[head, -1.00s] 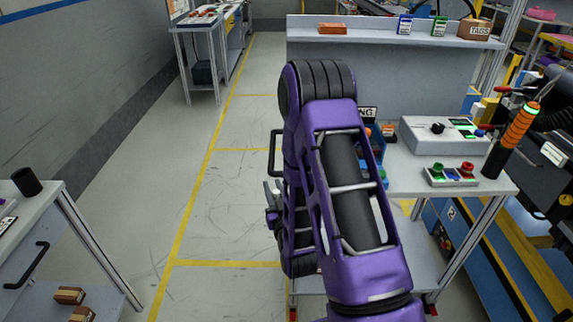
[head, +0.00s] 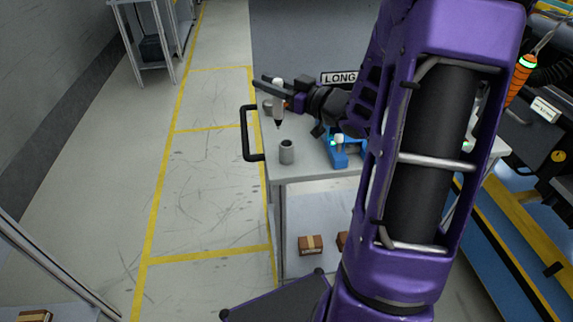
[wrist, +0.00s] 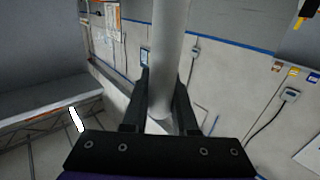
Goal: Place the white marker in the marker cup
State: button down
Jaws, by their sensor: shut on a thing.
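The white marker (head: 278,110) hangs upright with its dark tip down, over the left end of the grey table. My gripper (head: 270,85) is shut on its upper part. In the wrist view the marker's pale body (wrist: 168,60) stands between my two fingers (wrist: 160,105). A small grey open-topped cup (head: 287,152), which looks like the marker cup, stands on the table near its front left corner. The marker's tip is above the cup's rim in the picture and apart from it. The exact depth between them is hard to tell.
A second grey round thing (head: 267,104) is partly hidden behind the marker. A blue fixture (head: 345,151) stands right of the cup. A black handle (head: 246,135) sticks out from the table's left end. Brown boxes (head: 310,244) lie on the lower shelf. My arm hides the table's right part.

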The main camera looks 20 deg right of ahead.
aim_at(277, 120)
jog(key=f, duration=0.3)
jog(key=s+d+f+b, duration=0.1)
jog(key=f, duration=0.2)
jog(key=f+b, duration=0.1)
jog(key=f, duration=0.2)
jog(key=shift+s+d+f, duration=0.15)
jog(key=shift+f, duration=0.15)
jog(key=shift+b, duration=0.3)
jog(key=shift+f, duration=0.25)
jog(key=c, duration=0.7)
grip_release()
jog(key=shift+r, duration=0.15)
